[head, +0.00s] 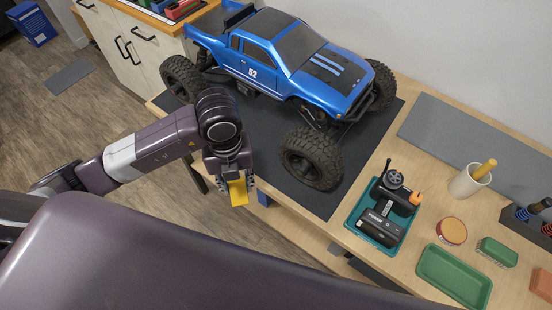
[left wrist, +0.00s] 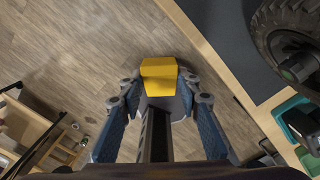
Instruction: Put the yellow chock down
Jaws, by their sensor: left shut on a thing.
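The yellow chock (head: 238,191) is held between the fingers of my left gripper (head: 236,182). In the left wrist view the yellow chock (left wrist: 158,75) sits between the fingertips of my left gripper (left wrist: 160,85), with floor behind it. The gripper is beside the front edge of the workbench, in front of the blue truck (head: 285,62). The truck stands on a dark mat (head: 335,195) on the bench. My right gripper is not in view.
A teal tray (head: 352,222) with a black controller (head: 382,225) stands right of the mat. A green tray (head: 455,277), a round tin (head: 452,231) and a cup (head: 468,182) stand farther right. A grey mat (head: 470,145) lies along the wall.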

